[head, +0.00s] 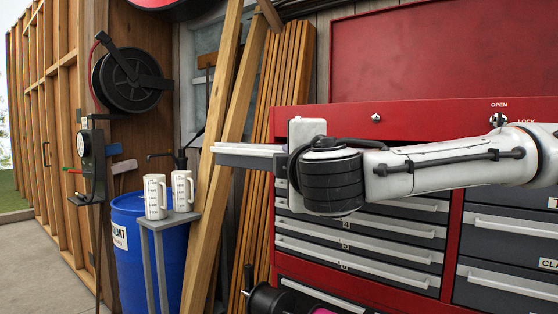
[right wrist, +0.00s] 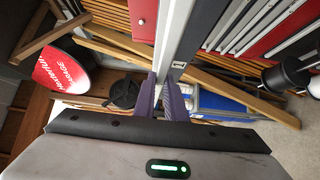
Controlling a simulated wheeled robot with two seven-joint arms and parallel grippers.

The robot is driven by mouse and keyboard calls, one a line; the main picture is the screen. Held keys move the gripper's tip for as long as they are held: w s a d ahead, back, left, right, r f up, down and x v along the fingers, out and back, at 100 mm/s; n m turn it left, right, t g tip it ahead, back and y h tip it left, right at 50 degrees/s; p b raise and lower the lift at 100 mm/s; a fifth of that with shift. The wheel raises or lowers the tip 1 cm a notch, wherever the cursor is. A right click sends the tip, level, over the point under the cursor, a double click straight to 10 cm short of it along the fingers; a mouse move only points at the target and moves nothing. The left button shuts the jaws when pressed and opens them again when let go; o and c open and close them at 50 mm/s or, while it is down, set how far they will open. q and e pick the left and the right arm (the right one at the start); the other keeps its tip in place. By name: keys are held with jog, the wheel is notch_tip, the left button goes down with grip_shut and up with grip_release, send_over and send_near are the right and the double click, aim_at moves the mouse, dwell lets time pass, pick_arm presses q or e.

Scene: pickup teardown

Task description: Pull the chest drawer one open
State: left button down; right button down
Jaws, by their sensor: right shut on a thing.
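The red tool chest (head: 455,235) stands at the right with rows of dark grey drawers. A grey drawer front (head: 245,162) with a pale handle along its top (head: 240,148) stands out past the chest's left edge, so this drawer is pulled out. My right arm hides much of it and its number. My right gripper (head: 290,160) is at this drawer, its fingers hidden in the head view. In the right wrist view its purple fingers (right wrist: 165,98) are shut on the long grey handle (right wrist: 176,40). My left gripper is not in view.
Several lower drawers (head: 350,240) look shut. Two white jugs (head: 155,196) stand on a small grey stand (head: 172,222) by a blue barrel (head: 130,240). Timber planks (head: 222,130) lean left of the chest. A black hose reel (head: 130,80) hangs on the wall.

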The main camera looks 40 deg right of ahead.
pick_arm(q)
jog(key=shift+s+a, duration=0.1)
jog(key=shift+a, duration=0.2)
pick_arm(e)
jog(key=shift+a, duration=0.4)
jog(key=c, duration=1.8)
grip_release()
pick_arm(q)
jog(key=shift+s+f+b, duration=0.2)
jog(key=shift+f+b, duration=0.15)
jog(key=shift+b, duration=0.15)
pick_arm(e)
jog(key=v, duration=1)
jog(key=shift+s+a, duration=0.15)
jog(key=shift+s, duration=0.05)
